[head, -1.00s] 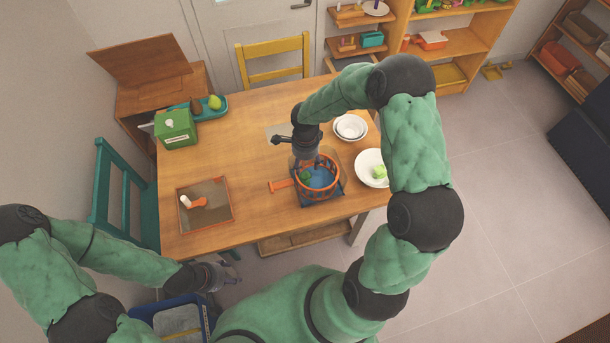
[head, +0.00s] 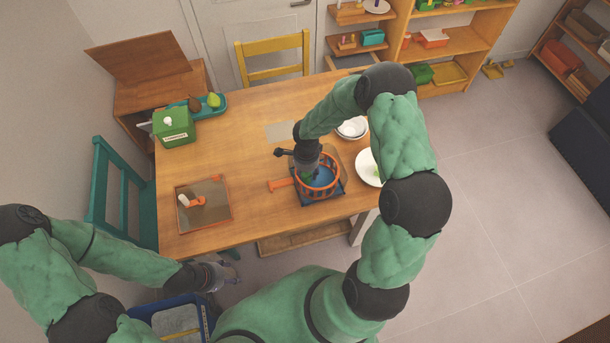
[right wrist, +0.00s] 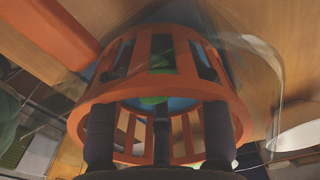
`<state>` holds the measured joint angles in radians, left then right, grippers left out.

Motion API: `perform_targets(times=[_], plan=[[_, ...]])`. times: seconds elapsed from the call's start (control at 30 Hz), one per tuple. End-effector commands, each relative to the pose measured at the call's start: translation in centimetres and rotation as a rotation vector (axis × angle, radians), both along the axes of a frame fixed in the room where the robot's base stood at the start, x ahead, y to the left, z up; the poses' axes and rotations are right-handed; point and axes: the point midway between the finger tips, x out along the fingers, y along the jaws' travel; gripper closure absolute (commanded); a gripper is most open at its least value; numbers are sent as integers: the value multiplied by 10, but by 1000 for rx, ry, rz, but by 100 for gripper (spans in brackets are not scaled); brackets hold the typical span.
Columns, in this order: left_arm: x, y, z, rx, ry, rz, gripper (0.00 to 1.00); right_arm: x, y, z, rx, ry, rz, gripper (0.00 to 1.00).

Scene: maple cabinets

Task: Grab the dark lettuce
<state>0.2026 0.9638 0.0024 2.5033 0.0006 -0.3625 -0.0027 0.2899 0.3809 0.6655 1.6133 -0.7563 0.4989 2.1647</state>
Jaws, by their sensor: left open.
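The dark lettuce (head: 307,175) is a small green patch inside the orange basket (head: 330,187), which has a blue inside. The lettuce also shows through the basket's slats in the right wrist view (right wrist: 152,100). My right gripper (head: 309,168) points down into the basket from above. In the right wrist view its dark fingers (right wrist: 160,140) stand spread apart, and I see nothing held between them. The gripper hides part of the lettuce in the head view. My left gripper (head: 228,274) is open and empty, off the table's front edge, far from the basket.
A white plate (head: 366,169) and white bowls (head: 352,127) stand right of the basket, partly behind my right arm. A green box (head: 174,127), a teal tray (head: 205,112) with fruit and a brown tray (head: 222,211) lie left. The table's middle left is clear.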

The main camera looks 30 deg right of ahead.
Motion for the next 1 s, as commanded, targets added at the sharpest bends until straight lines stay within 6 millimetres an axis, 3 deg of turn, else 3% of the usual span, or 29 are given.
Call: perform_targets(times=[0.1, 0.57, 0.8, 1.0], plan=[[0, 0, 0, 0, 0, 0, 43, 0, 0, 0, 0, 0, 0, 81], [0, 0, 1, 0, 0, 0, 43, 0, 0, 6, 0, 0, 0, 81], [0, 0, 7, 0, 0, 0, 43, 0, 0, 36, 0, -2, 0, 81], [0, 0, 11, 0, 0, 0, 43, -25, 0, 64, -2, -3, -1, 81]])
